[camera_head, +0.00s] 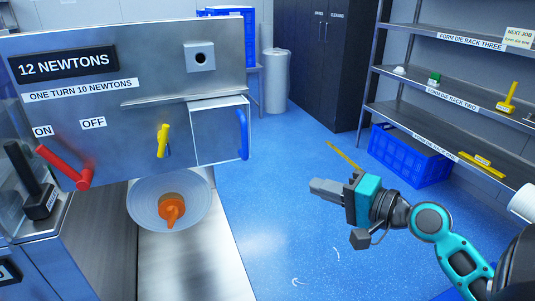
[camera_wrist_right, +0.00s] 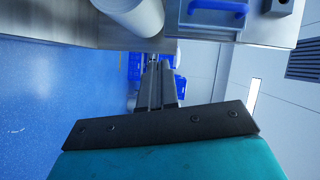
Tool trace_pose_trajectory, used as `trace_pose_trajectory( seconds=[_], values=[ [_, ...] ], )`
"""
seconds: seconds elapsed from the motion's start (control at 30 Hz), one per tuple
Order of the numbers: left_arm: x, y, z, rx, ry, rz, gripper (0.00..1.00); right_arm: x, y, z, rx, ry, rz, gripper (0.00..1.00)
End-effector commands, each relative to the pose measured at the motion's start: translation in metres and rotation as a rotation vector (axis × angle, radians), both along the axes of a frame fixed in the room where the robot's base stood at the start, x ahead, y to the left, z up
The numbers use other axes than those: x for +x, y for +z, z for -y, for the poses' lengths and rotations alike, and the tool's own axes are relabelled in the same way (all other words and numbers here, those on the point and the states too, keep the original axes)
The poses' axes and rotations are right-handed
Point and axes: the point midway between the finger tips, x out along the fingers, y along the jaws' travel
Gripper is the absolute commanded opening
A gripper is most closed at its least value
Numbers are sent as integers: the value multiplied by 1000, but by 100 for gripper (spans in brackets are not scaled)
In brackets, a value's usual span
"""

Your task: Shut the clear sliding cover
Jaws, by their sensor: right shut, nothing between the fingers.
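A pale, see-through-looking panel (camera_head: 217,135) with a white edge sits at the lower right of the steel machine front, below a rail (camera_head: 180,97). It has an upright blue handle (camera_head: 243,134) on its right side. The blue handle also shows at the top of the right wrist view (camera_wrist_right: 218,5). My right gripper (camera_head: 314,186) is shut and empty, over the floor to the right of the handle and clear of it. It points left in the head view. In the right wrist view its fingers (camera_wrist_right: 160,75) lie together. My left gripper is not in view.
The machine front carries a red lever (camera_head: 65,166) and a yellow lever (camera_head: 162,140). Below is a round bowl (camera_head: 145,208) with an orange part (camera_head: 172,209). Shelves (camera_head: 440,125) and a blue crate (camera_head: 408,158) stand at right. Open blue floor lies between.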

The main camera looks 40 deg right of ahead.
Motion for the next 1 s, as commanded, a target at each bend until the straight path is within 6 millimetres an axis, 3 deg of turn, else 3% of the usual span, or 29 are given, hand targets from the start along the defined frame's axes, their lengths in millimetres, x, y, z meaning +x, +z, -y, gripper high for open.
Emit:
trace_pose_trajectory(
  seconds=[0.1, 0.3, 0.57, 1.0],
  values=[
    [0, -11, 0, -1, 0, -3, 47, -7, 35, 0, 135, 44, 55, 0],
    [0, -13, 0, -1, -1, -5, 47, -14, 64, -4, 236, 90, 87, 0],
    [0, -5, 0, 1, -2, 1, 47, 11, 69, -14, 242, 94, 90, 0],
    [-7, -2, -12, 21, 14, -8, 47, 83, 68, -42, 243, 91, 90, 0]
  ],
)
